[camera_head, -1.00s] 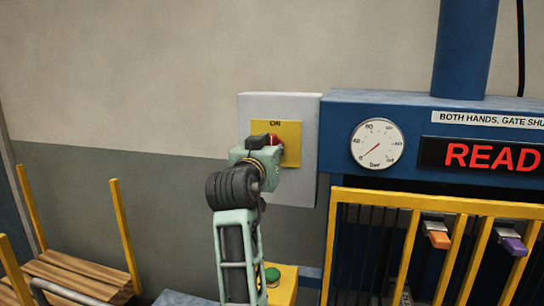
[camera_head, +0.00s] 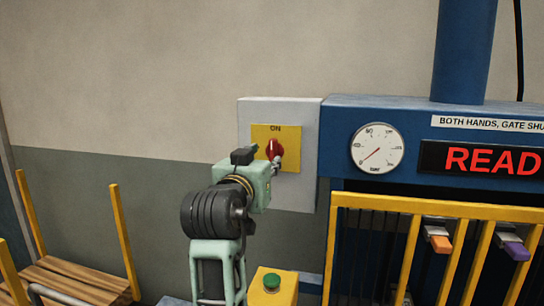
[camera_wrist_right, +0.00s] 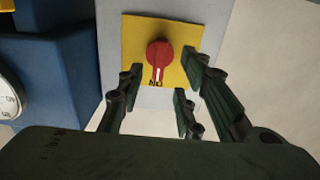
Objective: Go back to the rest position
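A red rotary knob (camera_head: 275,149) sits on a yellow plate (camera_head: 291,160) marked ON, on a grey box (camera_head: 303,191) on the wall. In the right wrist view the knob (camera_wrist_right: 160,54) has its white mark toward the ON lettering. My right gripper (camera_head: 277,165) is just in front of and below the knob. In the right wrist view its fingers (camera_wrist_right: 160,86) are spread, with nothing between them; the knob lies beyond the tips, apart from them. My left gripper is in neither view.
A blue press (camera_head: 338,110) with a dial gauge (camera_head: 377,148), a lit red display (camera_head: 490,158) and a yellow gate (camera_head: 412,202) stands at right. A green button (camera_head: 271,280) on a yellow box is below. A yellow-posted wood rack (camera_head: 75,275) is at left.

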